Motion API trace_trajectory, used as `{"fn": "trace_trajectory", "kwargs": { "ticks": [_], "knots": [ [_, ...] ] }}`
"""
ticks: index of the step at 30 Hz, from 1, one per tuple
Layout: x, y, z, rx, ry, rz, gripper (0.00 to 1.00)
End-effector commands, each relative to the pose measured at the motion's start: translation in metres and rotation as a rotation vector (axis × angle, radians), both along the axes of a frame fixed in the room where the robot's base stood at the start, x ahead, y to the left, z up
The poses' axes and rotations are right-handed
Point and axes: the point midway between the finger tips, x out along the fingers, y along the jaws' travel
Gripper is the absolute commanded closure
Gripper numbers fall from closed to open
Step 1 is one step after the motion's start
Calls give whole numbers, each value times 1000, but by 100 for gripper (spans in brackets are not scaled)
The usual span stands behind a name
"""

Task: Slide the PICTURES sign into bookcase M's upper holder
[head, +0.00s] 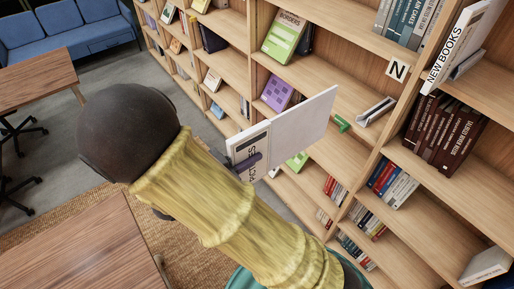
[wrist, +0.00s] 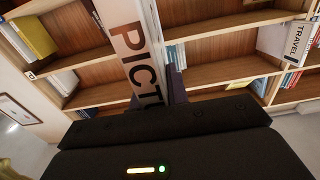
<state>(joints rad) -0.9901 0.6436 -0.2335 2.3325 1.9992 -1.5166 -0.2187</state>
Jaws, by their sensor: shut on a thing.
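The PICTURES sign (head: 300,122) is a white panel with black letters on its narrow edge. My gripper (head: 247,163) is shut on it near the lettered edge, holding it up in front of the shelves; the arm partly covers the lettering. In the wrist view the sign (wrist: 135,45) rises from between the fingers of my gripper (wrist: 155,96), with "PICT" readable. An empty metal holder (head: 376,111) sits on the shelf by the N plate (head: 397,70), to the right of the sign. No plate reading M can be made out.
A NEW BOOKS sign (head: 452,46) juts out at the upper right. A TRAVEL sign (wrist: 291,40) shows in the wrist view. A small green object (head: 342,124) lies beside the empty holder. Wooden tables (head: 80,245) and a blue sofa (head: 65,30) stand at the left.

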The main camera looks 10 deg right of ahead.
Motion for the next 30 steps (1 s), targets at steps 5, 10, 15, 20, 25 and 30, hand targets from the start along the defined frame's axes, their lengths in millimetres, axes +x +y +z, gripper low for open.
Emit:
{"fn": "trace_trajectory", "kwargs": {
  "ticks": [5, 10, 15, 20, 25, 30],
  "knots": [
    [-6, 17, 1, -1, 1, 2, 100],
    [-13, 32, 1, 0, 1, 3, 100],
    [-19, 47, 1, 0, 1, 3, 100],
    [-24, 59, 1, -1, 0, 1, 100],
    [-26, 61, 0, 0, 1, 0, 100],
    [-25, 61, 0, 0, 1, 1, 100]
  ]
}}
